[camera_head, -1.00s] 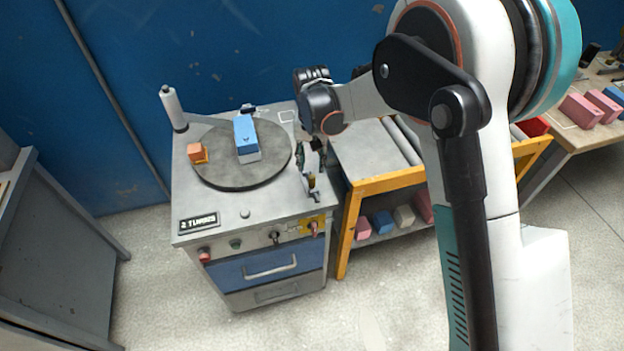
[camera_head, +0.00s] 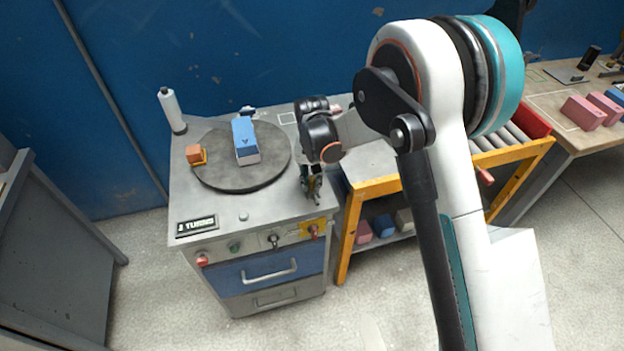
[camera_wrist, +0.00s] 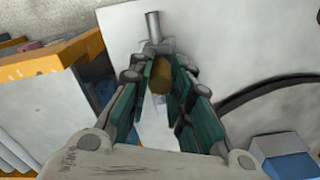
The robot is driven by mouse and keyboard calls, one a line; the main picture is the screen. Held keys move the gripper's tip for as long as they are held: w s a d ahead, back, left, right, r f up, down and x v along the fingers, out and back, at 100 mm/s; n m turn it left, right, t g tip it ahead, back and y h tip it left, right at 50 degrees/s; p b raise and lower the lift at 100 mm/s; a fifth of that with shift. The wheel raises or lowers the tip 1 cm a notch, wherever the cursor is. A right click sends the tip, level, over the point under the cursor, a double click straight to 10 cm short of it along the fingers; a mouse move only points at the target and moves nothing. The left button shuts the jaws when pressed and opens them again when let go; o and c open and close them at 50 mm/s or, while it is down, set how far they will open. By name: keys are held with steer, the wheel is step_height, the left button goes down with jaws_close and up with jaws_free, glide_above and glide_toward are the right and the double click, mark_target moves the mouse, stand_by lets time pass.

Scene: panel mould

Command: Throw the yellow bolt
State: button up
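The yellow bolt shows in the wrist view as a brownish-yellow cylindrical knob (camera_wrist: 161,76); a grey rod (camera_wrist: 153,27) stands just beyond it. My gripper (camera_wrist: 164,80) has its two dark green finger pads close against both sides of the knob and appears shut on it. In the head view my gripper (camera_head: 312,188) points down at the right front corner of the grey cabinet (camera_head: 205,220). The fingers hide the bolt there. Whether the bolt has shifted is not visible.
A round turntable (camera_head: 225,178) on the cabinet carries a blue block (camera_head: 244,134) and a small orange block (camera_head: 194,155). A white post (camera_head: 170,108) stands at the back left. A display (camera_head: 197,225) and knobs are at the front. An orange-framed roller cart (camera_head: 349,235) stands close on the right.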

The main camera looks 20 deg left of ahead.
jaws_close()
steer(key=shift+w+a+r, duration=0.1)
steer(key=shift+w+a, duration=0.5)
steer(key=shift+w, duration=0.35)
steer(key=shift+w+a, duration=0.55)
steer(key=shift+w, duration=0.4)
steer(key=o, duration=0.8)
jaws_free()
steer(key=shift+w, duration=0.1)
steer(key=shift+c, duration=0.2)
step_height(320, 180, up, 12)
